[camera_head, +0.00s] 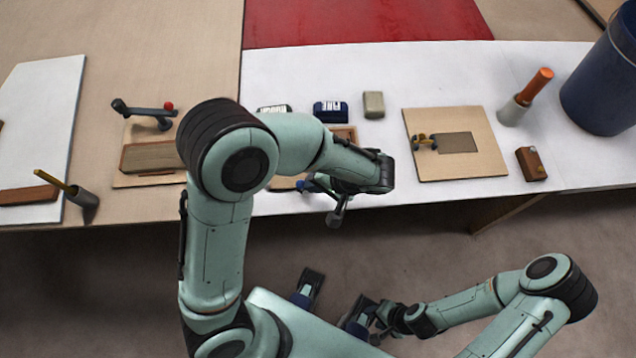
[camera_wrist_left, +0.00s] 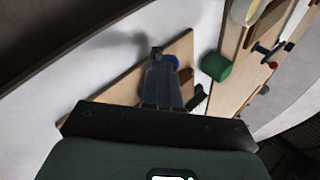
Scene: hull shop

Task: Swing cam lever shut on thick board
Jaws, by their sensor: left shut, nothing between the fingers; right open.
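Three tan base boards with cam levers lie on the bench. The left lever (camera_head: 146,112) has a red knob and stands by a brown board (camera_head: 150,157). The right lever (camera_head: 425,140) is brass-coloured, at a flat brown piece (camera_head: 458,142). I cannot tell which board is the thick one. My left gripper (camera_head: 337,214) is shut and empty over the middle board's front edge; contact is unclear. My right gripper (camera_head: 333,299) is open, away from the bench.
A dark blue block (camera_head: 330,112) and a beige block (camera_head: 373,104) stand behind the middle board. An orange-handled tool (camera_head: 533,90), a brown block (camera_head: 530,163) and a blue bin (camera_head: 605,85) are at right. A green object (camera_wrist_left: 216,67) shows in the left wrist view.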

